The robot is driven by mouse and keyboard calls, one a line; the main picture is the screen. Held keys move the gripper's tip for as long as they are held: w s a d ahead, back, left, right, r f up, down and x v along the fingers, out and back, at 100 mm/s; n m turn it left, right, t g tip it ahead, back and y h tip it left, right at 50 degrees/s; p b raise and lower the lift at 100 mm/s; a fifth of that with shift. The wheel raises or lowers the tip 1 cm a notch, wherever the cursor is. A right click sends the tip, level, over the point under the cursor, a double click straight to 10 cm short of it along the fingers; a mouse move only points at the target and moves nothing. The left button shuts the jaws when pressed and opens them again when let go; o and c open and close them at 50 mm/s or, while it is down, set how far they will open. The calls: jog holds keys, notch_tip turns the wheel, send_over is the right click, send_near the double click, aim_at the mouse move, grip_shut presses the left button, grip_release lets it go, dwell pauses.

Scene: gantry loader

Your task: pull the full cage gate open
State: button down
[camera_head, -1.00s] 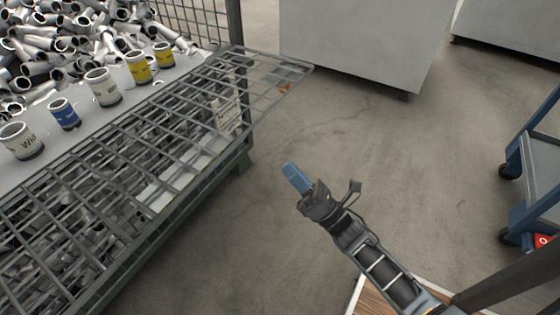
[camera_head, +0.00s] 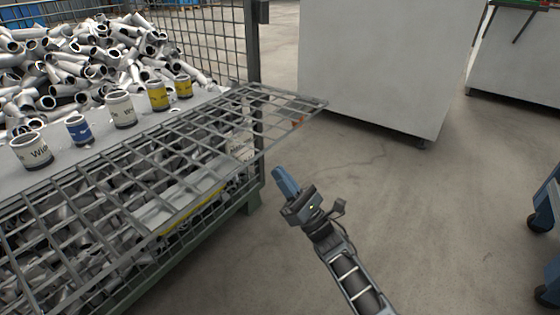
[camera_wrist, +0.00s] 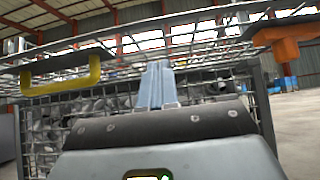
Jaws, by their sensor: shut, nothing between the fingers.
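The full cage gate (camera_head: 290,98) is a grey wire-mesh panel. In the head view it sticks out at a slant from the cage front, over the lower mesh. A small orange part (camera_head: 298,121) sits near its right end; the wrist view shows an orange piece (camera_wrist: 288,33) at upper right. A yellow U-shaped handle (camera_wrist: 62,88) hangs at left in the wrist view. My gripper (camera_head: 283,180), with blue fingers, is shut and empty. It is in front of the cage's right end, below and beside the gate's outer edge in the picture, apparently not touching. The fingers (camera_wrist: 155,85) point toward the cage mesh.
Metal pipe parts (camera_head: 80,65) fill the cage. Several cans (camera_head: 120,110) stand on a ledge behind the gate. A cage post (camera_head: 253,45) rises at the right corner. A large grey cabinet (camera_head: 375,70) stands behind; a blue cart (camera_head: 548,205) is at right. Open floor lies between.

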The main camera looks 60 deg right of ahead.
jog(key=shift+w+r, duration=0.2)
jog(key=shift+r, duration=1)
jog(key=shift+w+r, duration=0.2)
jog(key=shift+r, duration=1)
notch_tip(320, 180, up, 10)
jog(key=g+p, duration=0.2)
jog(key=p, duration=0.6)
jog(key=shift+w, duration=0.2)
jog(key=shift+f, duration=0.1)
